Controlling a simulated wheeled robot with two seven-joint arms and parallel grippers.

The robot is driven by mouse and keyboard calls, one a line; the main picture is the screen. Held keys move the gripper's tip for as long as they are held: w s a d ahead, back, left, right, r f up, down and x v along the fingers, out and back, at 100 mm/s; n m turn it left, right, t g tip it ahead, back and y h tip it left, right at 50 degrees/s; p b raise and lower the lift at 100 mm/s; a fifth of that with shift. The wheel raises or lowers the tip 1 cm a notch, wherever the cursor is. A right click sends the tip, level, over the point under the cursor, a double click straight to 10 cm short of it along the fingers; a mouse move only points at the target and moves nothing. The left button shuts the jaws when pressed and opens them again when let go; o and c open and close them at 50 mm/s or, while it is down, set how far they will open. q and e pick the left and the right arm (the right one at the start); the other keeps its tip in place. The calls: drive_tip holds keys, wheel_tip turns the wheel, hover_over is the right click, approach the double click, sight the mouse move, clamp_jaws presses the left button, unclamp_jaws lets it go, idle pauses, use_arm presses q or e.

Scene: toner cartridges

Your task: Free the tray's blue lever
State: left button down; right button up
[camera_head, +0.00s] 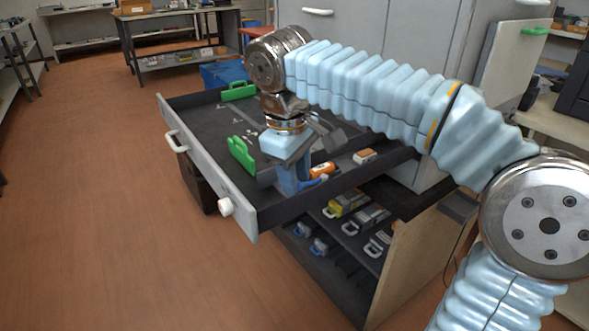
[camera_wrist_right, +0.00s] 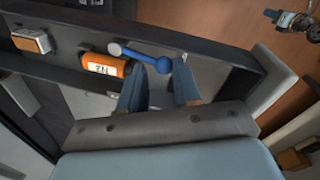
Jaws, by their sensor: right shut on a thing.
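The open tray (camera_head: 205,150) is a wide dark drawer with a pale front. The blue lever (camera_wrist_right: 141,55) is a rod with a round blue knob at one end and a pale round end at the other. It lies inside the tray near the side wall, and a bit of it shows in the head view (camera_head: 319,181). My right gripper (camera_head: 294,190) points down into the tray. In the wrist view its fingers (camera_wrist_right: 160,74) are shut on the blue lever at the knob end. The fingers hide part of the lever in the head view. My left gripper is not in view.
An orange cartridge (camera_wrist_right: 103,68) with a white label lies right beside the lever. A small orange-and-white block (camera_head: 364,156) sits farther along the tray. Two green handles (camera_head: 240,152) stand in the tray. Shelves with several cartridges (camera_head: 345,203) are below. Open floor lies left.

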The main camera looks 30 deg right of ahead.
drive_tip(key=shift+s+n, duration=0.2)
drive_tip(key=shift+n, duration=0.1)
drive_tip(key=o, duration=1.1)
drive_tip(key=shift+d, duration=0.1)
drive_tip(key=shift+o, duration=0.2)
drive_tip(key=shift+f, duration=0.1)
